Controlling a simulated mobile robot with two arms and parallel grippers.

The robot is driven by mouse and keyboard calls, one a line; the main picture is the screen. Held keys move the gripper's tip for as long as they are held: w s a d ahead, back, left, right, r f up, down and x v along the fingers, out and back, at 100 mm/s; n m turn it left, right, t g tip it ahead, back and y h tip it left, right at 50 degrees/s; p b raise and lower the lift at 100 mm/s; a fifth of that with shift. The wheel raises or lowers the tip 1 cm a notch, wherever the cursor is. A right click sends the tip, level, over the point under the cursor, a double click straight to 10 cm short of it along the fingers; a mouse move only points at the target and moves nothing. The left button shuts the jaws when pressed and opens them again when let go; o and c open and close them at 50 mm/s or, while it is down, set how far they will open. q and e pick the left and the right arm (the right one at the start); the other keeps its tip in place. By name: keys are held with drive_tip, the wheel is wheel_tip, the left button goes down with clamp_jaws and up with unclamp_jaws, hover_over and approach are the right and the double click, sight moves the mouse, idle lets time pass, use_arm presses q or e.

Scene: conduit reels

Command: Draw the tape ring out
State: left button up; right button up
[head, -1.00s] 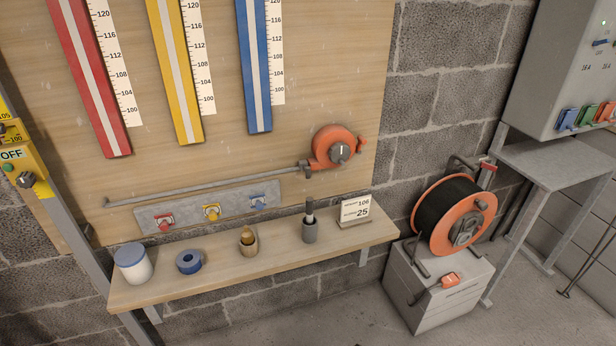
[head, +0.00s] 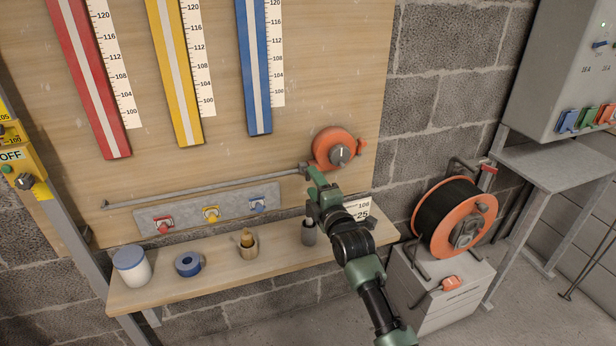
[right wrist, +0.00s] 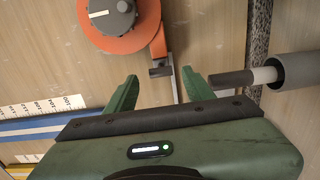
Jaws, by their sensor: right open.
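The orange tape reel (head: 330,145) with a grey knob is mounted low on the wooden board. It also shows at the top of the right wrist view (right wrist: 122,40). A small dark fitting (right wrist: 161,72) sits at its mouth; I take it for the tape ring, but its ring shape is not clear. My right gripper (head: 313,180) is just below the reel mouth in the head view. In the right wrist view its fingers (right wrist: 160,86) are open and empty, with the fitting beyond them, between the tips. Contact cannot be told. My left gripper is not in view.
A thin grey rail (head: 200,187) runs left from the reel. Below are a grey hook plate (head: 185,215) and a wooden shelf (head: 215,270) with a lidded jar (head: 133,267), a blue roll (head: 188,263) and cups. A cable drum (head: 455,215) stands right.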

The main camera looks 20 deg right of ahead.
sight(309, 177)
drive_tip(key=w, duration=0.4)
drive_tip(key=shift+a+f+b, duration=0.1)
drive_tip(key=shift+b, duration=0.25)
drive_tip(key=shift+w, duration=0.5)
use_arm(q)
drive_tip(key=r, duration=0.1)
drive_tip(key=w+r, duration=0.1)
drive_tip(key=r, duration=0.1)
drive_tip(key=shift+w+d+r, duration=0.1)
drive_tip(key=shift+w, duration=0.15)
use_arm(e)
clamp_jaws()
